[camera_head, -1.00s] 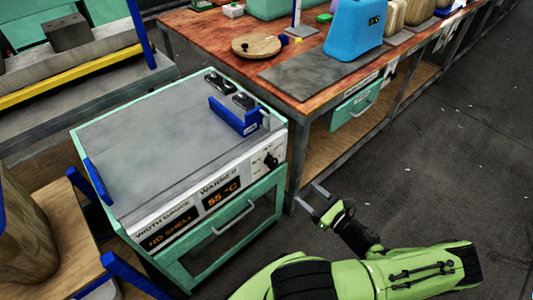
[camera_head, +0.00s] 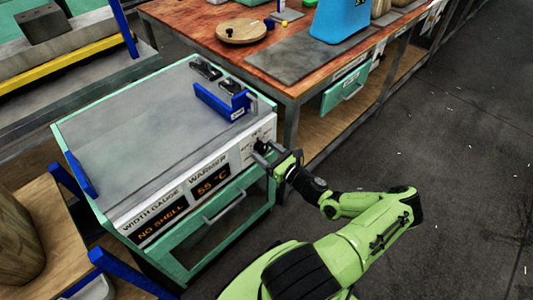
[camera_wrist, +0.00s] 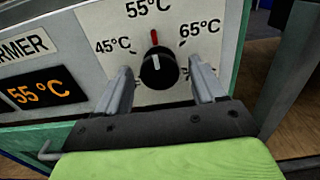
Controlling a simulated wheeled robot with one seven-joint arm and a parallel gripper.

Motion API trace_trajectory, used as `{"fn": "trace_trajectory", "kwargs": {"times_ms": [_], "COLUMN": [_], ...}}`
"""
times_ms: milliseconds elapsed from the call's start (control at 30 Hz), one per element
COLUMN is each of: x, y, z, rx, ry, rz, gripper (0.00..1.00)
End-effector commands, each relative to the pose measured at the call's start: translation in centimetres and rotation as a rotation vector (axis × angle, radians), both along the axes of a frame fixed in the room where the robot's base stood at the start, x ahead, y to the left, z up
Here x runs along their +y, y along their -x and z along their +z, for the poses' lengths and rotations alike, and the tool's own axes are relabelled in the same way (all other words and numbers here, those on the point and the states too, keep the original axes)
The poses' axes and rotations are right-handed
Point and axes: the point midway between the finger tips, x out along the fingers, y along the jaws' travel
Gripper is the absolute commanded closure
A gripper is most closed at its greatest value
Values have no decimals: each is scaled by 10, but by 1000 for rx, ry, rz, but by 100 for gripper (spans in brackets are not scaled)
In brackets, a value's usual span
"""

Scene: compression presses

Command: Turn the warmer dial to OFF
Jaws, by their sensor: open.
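The warmer dial (camera_wrist: 159,68) is a round black knob on a white plate, with a white line on it and a red mark above it. It points up at 55°C; 45°C is on its left and 65°C on its right. The lower labels are hidden by my gripper. In the head view the dial (camera_head: 261,146) is at the right end of the front panel. My gripper (camera_wrist: 160,85) is open, with one finger on each side of the knob and gaps showing. The warmer display (camera_wrist: 37,93) reads 55 °C.
The width gauge display (camera_head: 163,225) reads NO SHELL. A drawer handle (camera_head: 224,207) is below the panel. A blue bracket (camera_head: 222,103) stands on the cabinet top. The wooden workbench (camera_head: 290,88) is behind to the right; the floor at right is clear.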

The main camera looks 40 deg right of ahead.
Motion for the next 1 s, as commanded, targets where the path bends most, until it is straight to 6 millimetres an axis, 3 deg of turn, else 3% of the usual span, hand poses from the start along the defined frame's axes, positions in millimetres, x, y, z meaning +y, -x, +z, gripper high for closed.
{"fn": "trace_trajectory", "kwargs": {"times_ms": [133,467,767,1000], "x": [0,0,0,0], "y": [0,1,1,0], "z": [0,0,0,1], "rx": [0,0,0,-3], "ry": [0,0,37,170], "rz": [0,0,1,4], "gripper": [34,85,86,86]}}
